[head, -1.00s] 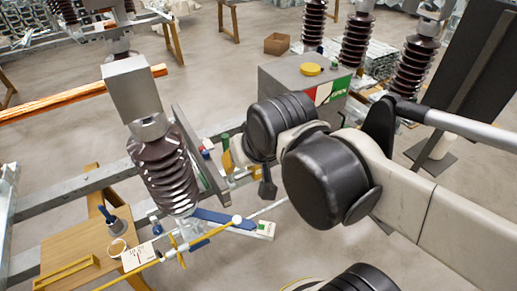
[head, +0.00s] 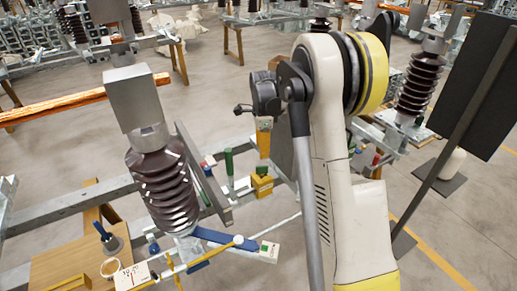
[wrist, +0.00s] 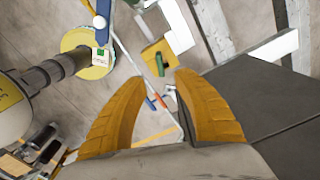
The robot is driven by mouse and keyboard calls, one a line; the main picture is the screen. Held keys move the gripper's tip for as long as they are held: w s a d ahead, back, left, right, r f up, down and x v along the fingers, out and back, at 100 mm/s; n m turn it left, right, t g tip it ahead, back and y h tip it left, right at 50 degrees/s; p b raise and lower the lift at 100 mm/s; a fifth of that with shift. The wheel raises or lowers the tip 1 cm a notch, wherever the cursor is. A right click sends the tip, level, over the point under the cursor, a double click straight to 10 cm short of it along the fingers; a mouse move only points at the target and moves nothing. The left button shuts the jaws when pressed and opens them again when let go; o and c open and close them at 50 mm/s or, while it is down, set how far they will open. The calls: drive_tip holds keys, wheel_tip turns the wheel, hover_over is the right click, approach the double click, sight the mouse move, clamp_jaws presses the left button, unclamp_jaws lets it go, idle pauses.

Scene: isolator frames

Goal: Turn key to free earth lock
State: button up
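My gripper (head: 264,155) hangs from the dark wrist in the head view, above and behind a small yellow block (head: 262,184). In the wrist view my gripper (wrist: 172,80) has its two yellow fingers wide apart, with nothing held between them. A yellow block with a green cylinder (wrist: 159,64) lies beyond the fingertips there. In the head view a green upright cylinder (head: 229,161) stands left of the yellow block. A small red, white and blue part (head: 208,165) is beside it. I cannot make out which part is the key or the earth lock.
A brown ribbed insulator (head: 163,190) stands on the steel frame at left. A blue bar (head: 222,238) with a white ball and a white tag (head: 269,250) lies low in front. A wooden table (head: 75,265) is at lower left, a dark panel (head: 460,80) at right.

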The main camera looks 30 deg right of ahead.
sight(262, 166)
wheel_tip(262, 166, down, 11)
drive_tip(key=b, duration=0.6)
drive_tip(key=shift+r+b, duration=0.1)
drive_tip(key=shift+b, duration=0.3)
drive_tip(key=shift+r, duration=0.1)
clamp_jaws()
idle(0.5)
